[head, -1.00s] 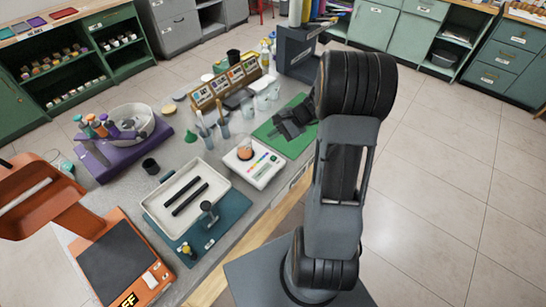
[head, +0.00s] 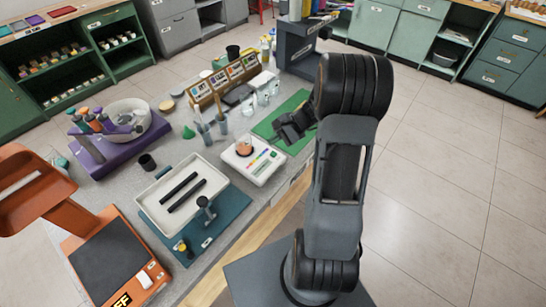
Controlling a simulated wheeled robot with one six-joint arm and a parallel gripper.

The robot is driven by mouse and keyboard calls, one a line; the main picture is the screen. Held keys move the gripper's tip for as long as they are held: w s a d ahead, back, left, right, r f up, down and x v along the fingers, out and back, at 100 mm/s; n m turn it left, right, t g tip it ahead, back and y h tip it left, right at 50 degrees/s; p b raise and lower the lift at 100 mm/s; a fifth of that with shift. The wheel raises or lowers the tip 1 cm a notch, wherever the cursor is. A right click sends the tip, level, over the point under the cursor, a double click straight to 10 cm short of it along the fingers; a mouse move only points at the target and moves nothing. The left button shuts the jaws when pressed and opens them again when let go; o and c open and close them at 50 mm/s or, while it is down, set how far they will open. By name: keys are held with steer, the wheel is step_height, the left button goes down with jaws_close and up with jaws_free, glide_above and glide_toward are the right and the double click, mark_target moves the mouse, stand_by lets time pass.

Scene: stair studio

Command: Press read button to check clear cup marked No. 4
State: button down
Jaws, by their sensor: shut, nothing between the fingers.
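The white reader (head: 262,170) lies on the grey bench, with coloured marks and small buttons on its top. A clear cup (head: 244,147) with orange-pink content stands on its round plate; its number is too small to read. Several other clear cups stand behind it, one of them here (head: 264,98). My gripper (head: 284,132) is shut and empty. It is to the right of and beyond the reader, above the green mat (head: 268,127), apart from the reader in the picture. Which button is the read button cannot be told.
A white tray (head: 153,207) with two black bars is left of the reader, on a teal mat (head: 232,212). A card rack (head: 203,101) stands behind. A purple stand (head: 100,160) and orange scale (head: 75,240) are left. Floor (head: 450,200) is clear at right.

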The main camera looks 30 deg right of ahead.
mark_target(274, 154)
steer(key=shift+f+b, duration=1.3)
steer(key=shift+f, duration=0.7)
steer(key=shift+f, duration=0.15)
stand_by(0.4)
steer(key=shift+f+b, duration=0.25)
steer(key=shift+b, duration=0.15)
steer(key=shift+f+b, duration=0.45)
stand_by(0.6)
stand_by(0.3)
steer(key=shift+r+p, duration=0.65)
steer(key=shift+r, duration=0.25)
steer(key=shift+r, duration=0.1)
steer(key=shift+r+p, duration=1.8)
steer(key=shift+r, duration=0.6)
